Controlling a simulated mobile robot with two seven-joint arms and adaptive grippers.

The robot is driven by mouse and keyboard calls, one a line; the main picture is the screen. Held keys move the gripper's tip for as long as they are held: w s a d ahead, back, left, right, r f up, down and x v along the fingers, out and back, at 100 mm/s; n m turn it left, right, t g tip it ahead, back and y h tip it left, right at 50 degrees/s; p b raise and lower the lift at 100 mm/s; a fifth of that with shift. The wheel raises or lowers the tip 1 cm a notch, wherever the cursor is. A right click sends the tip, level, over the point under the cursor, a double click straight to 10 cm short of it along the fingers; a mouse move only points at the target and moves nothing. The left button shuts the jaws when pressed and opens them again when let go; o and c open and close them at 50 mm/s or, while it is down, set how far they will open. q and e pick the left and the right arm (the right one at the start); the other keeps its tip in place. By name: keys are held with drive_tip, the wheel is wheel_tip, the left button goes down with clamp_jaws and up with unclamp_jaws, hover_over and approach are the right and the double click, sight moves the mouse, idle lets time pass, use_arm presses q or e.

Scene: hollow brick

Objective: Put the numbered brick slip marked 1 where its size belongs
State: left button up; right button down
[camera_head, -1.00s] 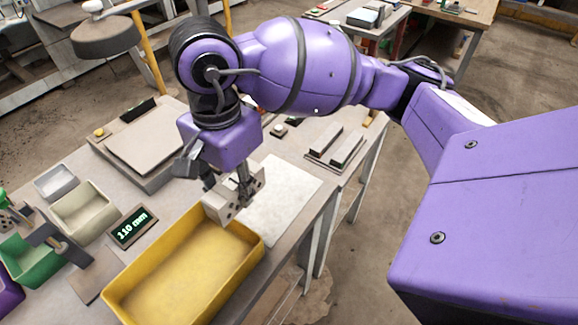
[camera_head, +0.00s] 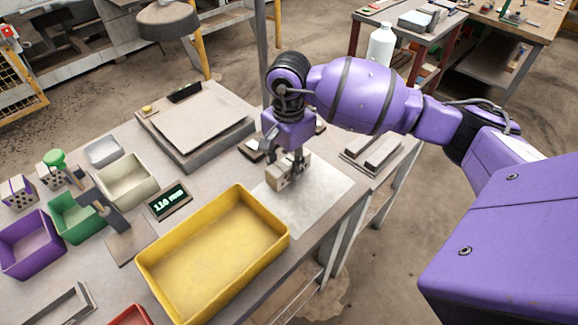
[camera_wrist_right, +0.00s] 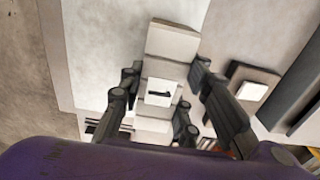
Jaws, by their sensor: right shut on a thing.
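The brick slip (camera_wrist_right: 172,42) is a pale block held in my right gripper (camera_wrist_right: 163,100). Its white label (camera_wrist_right: 160,92) bears a dark stroke like a 1, seen sideways. In the head view the slip (camera_head: 283,176) shows holes in its side. My right gripper (camera_head: 297,163) points down and is shut on it, over the pale sheet (camera_head: 322,194) beyond the yellow tray. I cannot tell whether the slip touches the sheet. A display (camera_head: 169,201) reads 110 mm. Purple (camera_head: 30,245), green (camera_head: 78,218) and cream (camera_head: 128,182) bins stand at left. My left gripper is not in view.
The empty yellow tray (camera_head: 279,243) fills the front middle. A grey bin (camera_head: 104,151) and small holed blocks (camera_head: 55,179) stand at left. A flat-topped device (camera_head: 200,120) stands behind. Dark bars (camera_head: 378,153) lie at right. A red bin (camera_head: 130,316) is cut off below.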

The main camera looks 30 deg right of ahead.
drive_tip(key=shift+f, duration=0.6)
drive_tip(key=shift+f, duration=0.15)
drive_tip(key=c, duration=1.3)
unclamp_jaws()
